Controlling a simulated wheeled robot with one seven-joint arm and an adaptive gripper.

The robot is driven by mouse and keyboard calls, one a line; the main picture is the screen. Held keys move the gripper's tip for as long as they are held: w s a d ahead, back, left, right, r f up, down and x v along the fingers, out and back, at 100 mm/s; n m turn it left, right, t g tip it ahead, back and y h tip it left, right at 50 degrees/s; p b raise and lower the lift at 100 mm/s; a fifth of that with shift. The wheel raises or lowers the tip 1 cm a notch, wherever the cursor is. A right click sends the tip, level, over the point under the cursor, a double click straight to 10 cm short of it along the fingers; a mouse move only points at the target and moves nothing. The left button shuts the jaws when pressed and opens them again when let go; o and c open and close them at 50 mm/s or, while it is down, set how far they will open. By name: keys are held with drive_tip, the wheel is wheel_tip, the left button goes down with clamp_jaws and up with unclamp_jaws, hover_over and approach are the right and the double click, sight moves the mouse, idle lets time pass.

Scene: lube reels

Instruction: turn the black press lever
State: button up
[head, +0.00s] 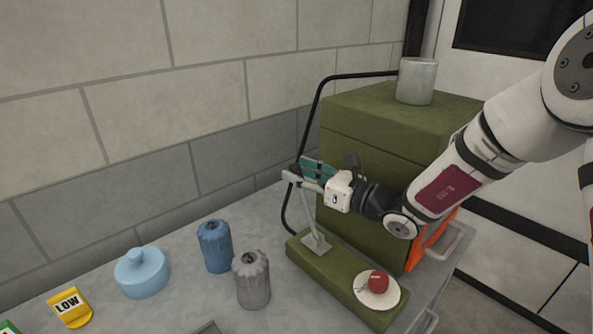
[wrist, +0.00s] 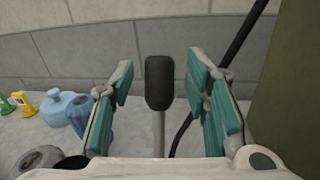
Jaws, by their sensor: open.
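The black press lever's grip (wrist: 159,82) is a dark, rounded handle on a grey rod (wrist: 159,135). In the wrist view it stands upright between the two teal finger pads of my gripper (wrist: 161,72). The fingers are open, with a visible gap on each side of the grip. In the head view my gripper (head: 314,171) is at the top of the grey lever linkage (head: 308,215), which rises from a small plate on a green base (head: 340,285). The black grip is largely hidden there by the fingers.
A large green box (head: 365,150) with a grey cup (head: 416,80) on top stands close behind my wrist. A black bent tube (head: 318,100) runs beside it. A red ball (head: 378,281) sits on a white disc. Blue (head: 215,246) and grey (head: 252,279) canisters stand left.

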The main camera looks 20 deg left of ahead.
drive_tip(key=shift+w+a, duration=0.25)
drive_tip(key=shift+a, duration=0.45)
clamp_jaws()
